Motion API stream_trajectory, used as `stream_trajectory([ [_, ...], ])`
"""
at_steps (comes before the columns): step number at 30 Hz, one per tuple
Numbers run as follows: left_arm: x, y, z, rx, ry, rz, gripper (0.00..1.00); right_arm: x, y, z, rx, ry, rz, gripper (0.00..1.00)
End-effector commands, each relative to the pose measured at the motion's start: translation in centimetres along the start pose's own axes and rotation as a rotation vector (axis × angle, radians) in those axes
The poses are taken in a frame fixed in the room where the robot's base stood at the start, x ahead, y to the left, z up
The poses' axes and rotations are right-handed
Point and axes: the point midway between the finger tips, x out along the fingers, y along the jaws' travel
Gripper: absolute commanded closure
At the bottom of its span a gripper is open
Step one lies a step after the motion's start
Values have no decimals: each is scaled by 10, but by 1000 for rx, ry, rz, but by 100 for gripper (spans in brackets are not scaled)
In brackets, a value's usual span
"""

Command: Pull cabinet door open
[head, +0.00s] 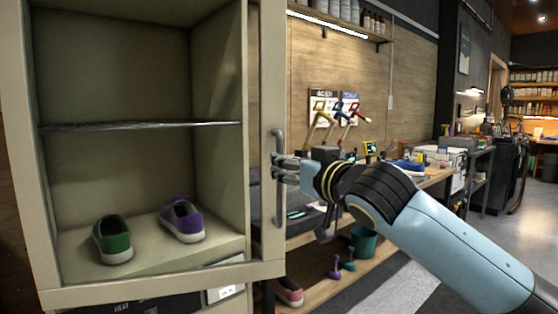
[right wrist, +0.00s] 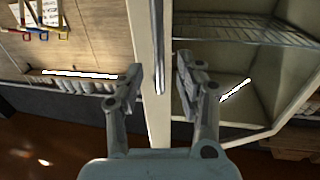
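The beige cabinet (head: 145,65) stands at the left in the head view, its inside visible. The door's upright frame (head: 272,90) has a grey vertical handle (head: 279,143). A narrow strip of background shows between this frame and the cabinet side, so the door looks ajar. My right gripper (head: 279,166) is at the handle's lower half. In the right wrist view, its fingers (right wrist: 158,84) are apart on either side of the handle (right wrist: 158,45), with gaps visible; firm contact cannot be seen. My left gripper is out of view.
A green shoe (head: 113,240) and a purple shoe (head: 183,219) sit on the cabinet floor below a shelf (head: 140,126). A workbench (head: 430,180) with tools and boxes stands to the right, with a teal bin (head: 363,242) on its lower shelf. Open floor lies at the far right.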

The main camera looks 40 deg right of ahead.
Motion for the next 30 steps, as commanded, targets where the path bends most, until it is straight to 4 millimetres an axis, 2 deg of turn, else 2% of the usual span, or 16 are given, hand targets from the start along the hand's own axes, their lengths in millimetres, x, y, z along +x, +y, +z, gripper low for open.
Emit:
stream_trajectory([
  [3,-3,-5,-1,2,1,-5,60,22,0,-1,5,1,0,64],
  [7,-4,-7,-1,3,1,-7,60,38,0,-1,1,1,0,64],
  [12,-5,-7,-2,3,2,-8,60,46,0,0,0,-1,-1,64],
  [18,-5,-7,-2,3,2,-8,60,46,0,1,-1,-1,-1,64],
  [20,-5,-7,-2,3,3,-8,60,46,0,1,-1,-1,-1,69],
  [27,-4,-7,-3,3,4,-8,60,45,0,1,-1,-1,-1,100],
  [30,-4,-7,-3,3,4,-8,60,45,0,1,-1,-1,-1,100],
])
